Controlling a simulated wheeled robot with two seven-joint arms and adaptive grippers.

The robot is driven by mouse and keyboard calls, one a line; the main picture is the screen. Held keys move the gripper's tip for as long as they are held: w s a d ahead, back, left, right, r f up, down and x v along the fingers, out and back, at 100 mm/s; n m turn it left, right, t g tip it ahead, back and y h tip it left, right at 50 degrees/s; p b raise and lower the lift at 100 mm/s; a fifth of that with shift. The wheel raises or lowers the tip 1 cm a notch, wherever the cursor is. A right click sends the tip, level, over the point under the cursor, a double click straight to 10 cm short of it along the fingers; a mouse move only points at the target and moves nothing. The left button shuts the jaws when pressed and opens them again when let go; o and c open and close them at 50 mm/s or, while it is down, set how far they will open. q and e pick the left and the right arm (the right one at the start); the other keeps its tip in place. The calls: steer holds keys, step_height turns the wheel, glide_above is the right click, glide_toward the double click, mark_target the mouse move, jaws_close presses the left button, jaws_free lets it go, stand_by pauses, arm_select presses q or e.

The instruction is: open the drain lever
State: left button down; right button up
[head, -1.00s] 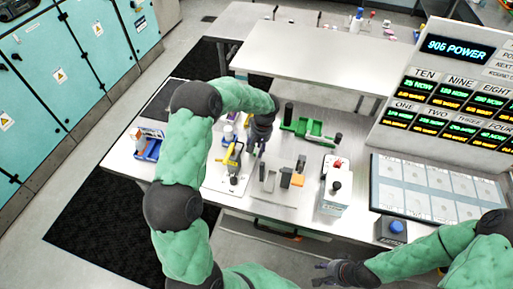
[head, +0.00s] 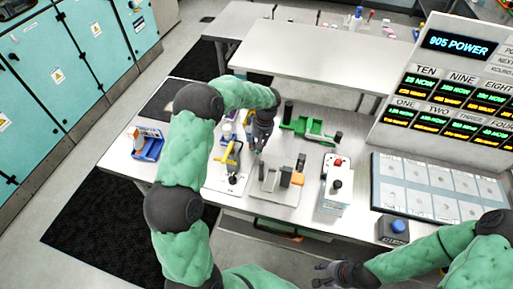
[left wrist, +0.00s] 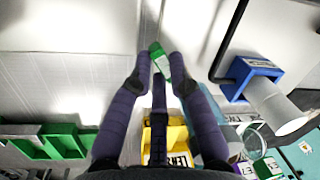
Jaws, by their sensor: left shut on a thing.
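My left gripper (head: 260,148) points down over the workbench, between a yellow-handled device (head: 231,156) and a green tray-like fixture (head: 312,131). In the left wrist view its two fingers (left wrist: 160,62) are closed on a small green piece (left wrist: 158,50) with a pale label, gripped near the fingertips. I cannot tell whether this piece is the drain lever; its lower part is hidden between the fingers. My right gripper (head: 324,274) is low at the front of the bench, with its fingers apart and empty.
A blue holder (head: 148,145) sits at the left. A display board (head: 447,90) rises behind.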

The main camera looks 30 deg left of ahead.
arm_select(q)
steer(key=n, duration=0.2)
steer(key=w+n, duration=0.1)
steer(key=shift+w+n+h+b, duration=0.25)
steer(key=shift+n+h+b, duration=0.05)
steer(key=shift+n+b, duration=0.1)
steer(key=n, duration=0.1)
steer(key=w+n, duration=0.1)
steer(key=n, duration=0.2)
steer(key=shift+w+a+n+h, duration=0.25)
steer(key=shift+n+h, duration=0.05)
steer(key=shift+n, duration=0.1)
steer(key=shift+w+r, duration=0.1)
steer(key=c, duration=1.1)
jaws_free()
steer(key=shift+c, duration=0.2)
step_height(320, 180, up, 12)
steer(key=w, duration=0.1)
steer(key=shift+w, duration=0.4)
steer(key=shift+a, duration=0.1)
